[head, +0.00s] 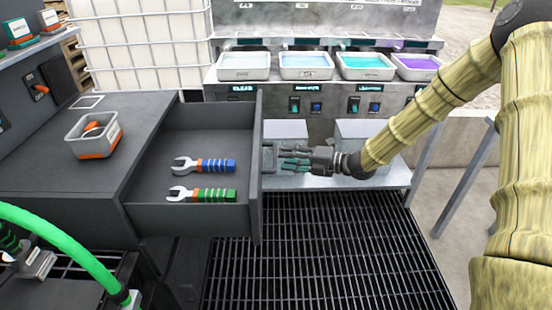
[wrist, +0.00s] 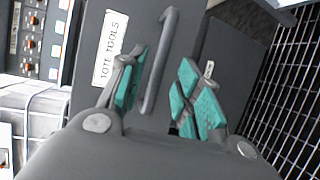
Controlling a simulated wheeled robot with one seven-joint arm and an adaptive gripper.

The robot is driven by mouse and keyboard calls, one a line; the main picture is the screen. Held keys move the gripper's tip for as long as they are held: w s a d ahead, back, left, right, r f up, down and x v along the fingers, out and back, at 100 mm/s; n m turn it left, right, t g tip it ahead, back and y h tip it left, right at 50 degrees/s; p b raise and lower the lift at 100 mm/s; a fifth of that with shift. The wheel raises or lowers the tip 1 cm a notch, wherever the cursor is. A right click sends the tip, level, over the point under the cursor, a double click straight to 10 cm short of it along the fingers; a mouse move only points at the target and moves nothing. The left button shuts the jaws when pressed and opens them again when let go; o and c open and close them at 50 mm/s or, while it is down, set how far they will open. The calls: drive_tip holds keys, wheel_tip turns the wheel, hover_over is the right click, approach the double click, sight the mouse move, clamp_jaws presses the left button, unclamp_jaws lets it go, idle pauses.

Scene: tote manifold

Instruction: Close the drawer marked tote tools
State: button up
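The grey drawer (head: 150,215) is pulled out from the dark cabinet at the left. Inside it lie a blue-handled wrench (head: 205,165) and a green-handled wrench (head: 202,195). In the wrist view its front carries a white label (wrist: 108,48) reading TOTE TOOLS and a grey bar handle (wrist: 158,62). My gripper (head: 282,161) is at the outer side of the drawer front, and it also shows in the wrist view (wrist: 160,85). Its teal-padded fingers are apart, one on each side of the handle. I cannot tell whether either pad touches it.
A small grey tray (head: 68,143) with an orange item stands on the cabinet top. Several trays of liquid (head: 245,78) line the back bench. A green hose (head: 75,252) curves at lower left. Floor grating (head: 325,260) below the drawer is clear.

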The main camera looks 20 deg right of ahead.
sight(275, 156)
drive_tip(key=shift+x, duration=2.55)
clamp_jaws()
